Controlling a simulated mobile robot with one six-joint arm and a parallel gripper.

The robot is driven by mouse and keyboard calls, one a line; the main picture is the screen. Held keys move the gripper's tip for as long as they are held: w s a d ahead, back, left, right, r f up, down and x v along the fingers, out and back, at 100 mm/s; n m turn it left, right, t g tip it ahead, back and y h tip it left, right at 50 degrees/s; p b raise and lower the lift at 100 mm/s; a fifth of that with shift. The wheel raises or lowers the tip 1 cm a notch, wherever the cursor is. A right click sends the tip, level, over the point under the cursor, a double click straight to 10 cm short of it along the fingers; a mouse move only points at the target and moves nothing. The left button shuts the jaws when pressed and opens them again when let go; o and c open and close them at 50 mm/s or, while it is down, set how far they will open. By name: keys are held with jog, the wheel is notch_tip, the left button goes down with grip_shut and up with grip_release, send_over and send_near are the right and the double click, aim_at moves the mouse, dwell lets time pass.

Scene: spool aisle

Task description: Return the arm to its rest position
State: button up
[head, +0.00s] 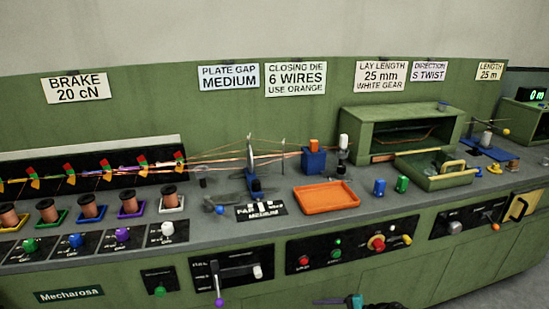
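Only a small part of what looks like my gripper (336,301) shows, at the bottom edge of the head view. It is dark with a teal patch, in front of the green bench's lower panel and below the bench top. The rest of the arm is cut off by the frame. I cannot tell whether the fingers are open or shut, and no held thing can be made out.
The green bench (120,266) spans the view. On it are copper spools (87,206), stretched wires, an orange tray (328,198), blue and green cylinders (402,184), and a green housing (400,122) with a pulled-out drawer (447,180). Knobs and levers protrude from the front panel.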

jog(key=s+a+f+n+g+h+p, duration=0.1)
jog(key=s+a+f+n+g+h, duration=0.2)
jog(key=s, duration=0.4)
jog(key=s+a+f+n+g+p, duration=0.1)
jog(key=s+a+f+g, duration=0.15)
jog(key=s+a, duration=0.35)
jog(key=s+a+f+n+g+h+p, duration=0.1)
jog(key=s+a+f+g+h, duration=0.2)
jog(key=s, duration=0.5)
jog(key=s+d+f+n+g+h, duration=0.1)
jog(key=s+d+f+n+h, duration=0.15)
jog(key=s, duration=0.55)
jog(key=s+d+f+n+h, duration=0.1)
jog(key=d+n+h, duration=0.2)
jog(key=d, duration=0.6)
jog(key=shift+s+f+h, duration=0.4)
jog(key=shift+h, duration=0.15)
